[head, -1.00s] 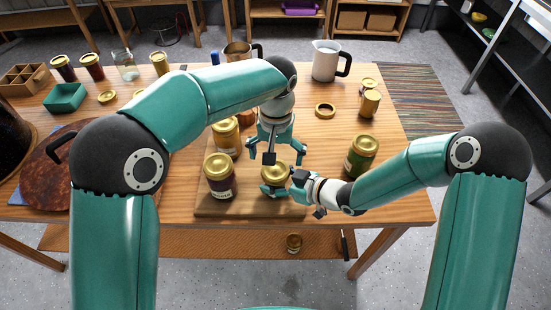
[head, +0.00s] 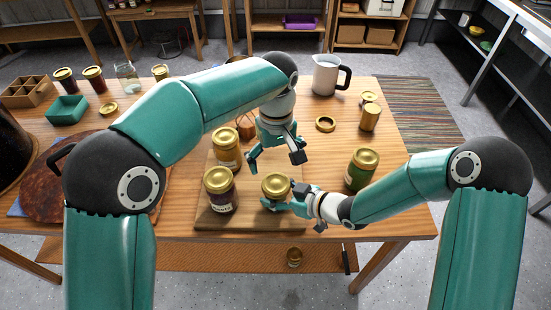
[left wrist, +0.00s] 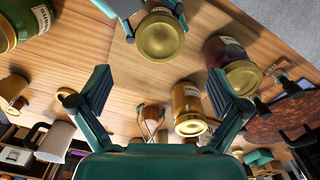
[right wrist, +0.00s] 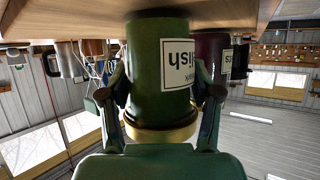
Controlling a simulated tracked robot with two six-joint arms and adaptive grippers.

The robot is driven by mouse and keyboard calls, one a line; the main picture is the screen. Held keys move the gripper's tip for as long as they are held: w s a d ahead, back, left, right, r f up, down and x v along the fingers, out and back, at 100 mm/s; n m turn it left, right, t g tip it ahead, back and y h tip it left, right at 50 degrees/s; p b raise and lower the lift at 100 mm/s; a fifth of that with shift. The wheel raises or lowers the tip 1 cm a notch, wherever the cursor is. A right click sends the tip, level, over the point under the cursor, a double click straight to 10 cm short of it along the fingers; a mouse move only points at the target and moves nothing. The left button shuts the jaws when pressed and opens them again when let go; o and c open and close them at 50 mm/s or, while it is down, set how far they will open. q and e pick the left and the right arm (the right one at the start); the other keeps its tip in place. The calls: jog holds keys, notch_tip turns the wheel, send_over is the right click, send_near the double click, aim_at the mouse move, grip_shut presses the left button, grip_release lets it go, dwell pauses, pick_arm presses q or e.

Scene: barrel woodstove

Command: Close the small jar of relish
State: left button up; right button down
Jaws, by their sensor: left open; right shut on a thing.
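The small green relish jar (right wrist: 160,70) stands on the wooden board, its label partly readable in the right wrist view. A gold lid (head: 275,185) sits on its top; it also shows in the left wrist view (left wrist: 160,37). I cannot tell how tight the lid is. My right gripper (head: 284,203) is shut on the jar's body from the right, below the lid. My left gripper (head: 275,160) is open and empty, behind and above the jar. Its spread fingers show in the left wrist view (left wrist: 160,95), apart from the lid.
A dark jar (head: 220,190) and an amber jar (head: 227,150) stand on the board (head: 250,222), left of the relish. A larger green jar (head: 361,170) stands to the right. A loose gold ring (head: 325,123) and white pitcher (head: 326,75) are farther back.

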aim_at(276, 183)
pick_arm(q)
jog(key=shift+f, duration=4)
jog(key=c, duration=1.2)
jog(key=m, duration=0.5)
jog(key=o, duration=1.2)
